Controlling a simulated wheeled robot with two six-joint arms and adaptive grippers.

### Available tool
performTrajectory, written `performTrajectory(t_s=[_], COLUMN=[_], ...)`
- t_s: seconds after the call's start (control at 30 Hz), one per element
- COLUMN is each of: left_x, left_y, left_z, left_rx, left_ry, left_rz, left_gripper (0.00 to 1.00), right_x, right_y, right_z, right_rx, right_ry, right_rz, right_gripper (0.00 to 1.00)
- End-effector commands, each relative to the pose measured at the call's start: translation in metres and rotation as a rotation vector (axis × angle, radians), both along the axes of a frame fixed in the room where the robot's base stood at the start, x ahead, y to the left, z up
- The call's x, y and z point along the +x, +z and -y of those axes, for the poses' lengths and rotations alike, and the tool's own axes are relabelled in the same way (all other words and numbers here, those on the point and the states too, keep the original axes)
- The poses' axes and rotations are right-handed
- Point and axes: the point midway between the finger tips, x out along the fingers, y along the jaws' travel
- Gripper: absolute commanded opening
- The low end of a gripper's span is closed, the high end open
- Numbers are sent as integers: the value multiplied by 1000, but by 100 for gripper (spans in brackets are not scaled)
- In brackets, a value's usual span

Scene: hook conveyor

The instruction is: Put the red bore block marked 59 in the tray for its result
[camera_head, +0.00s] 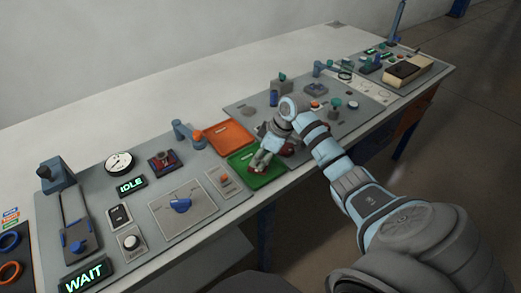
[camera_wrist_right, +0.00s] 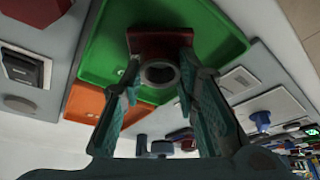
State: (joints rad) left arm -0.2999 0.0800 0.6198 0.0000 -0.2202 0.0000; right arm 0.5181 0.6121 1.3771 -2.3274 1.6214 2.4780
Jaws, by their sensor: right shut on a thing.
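The red bore block (camera_wrist_right: 160,45) is between the fingers of my right gripper (camera_wrist_right: 158,78), its round bore facing the wrist camera. No number is readable on it. In the head view my right gripper (camera_head: 262,161) points down over the green tray (camera_head: 241,160), with a little red of the block showing at its fingertips. The green tray (camera_wrist_right: 220,45) lies behind the block in the wrist view. I cannot tell whether the block touches the tray floor. The orange tray (camera_head: 231,136) is just behind the green one and looks empty. My left gripper is not in view.
Left of the trays are a panel with a blue knob (camera_head: 181,206), a dial gauge (camera_head: 119,164) and displays reading IDLE (camera_head: 131,185) and WAIT (camera_head: 84,276). Several small fixtures stand on the grey plate (camera_head: 240,108) to the right. The white tabletop behind is clear.

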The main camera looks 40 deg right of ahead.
Motion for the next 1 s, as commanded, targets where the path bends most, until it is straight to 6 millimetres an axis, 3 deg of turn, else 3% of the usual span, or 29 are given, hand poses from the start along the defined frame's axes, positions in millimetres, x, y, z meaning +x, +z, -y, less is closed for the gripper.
performTrajectory(t_s=[1.0], left_x=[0], left_y=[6], left_z=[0], left_rx=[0], left_ry=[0], left_rz=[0], left_gripper=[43], right_x=[0], right_y=[-3], right_z=[0], right_rx=[1], right_ry=[0], right_rz=[1], right_gripper=[0])
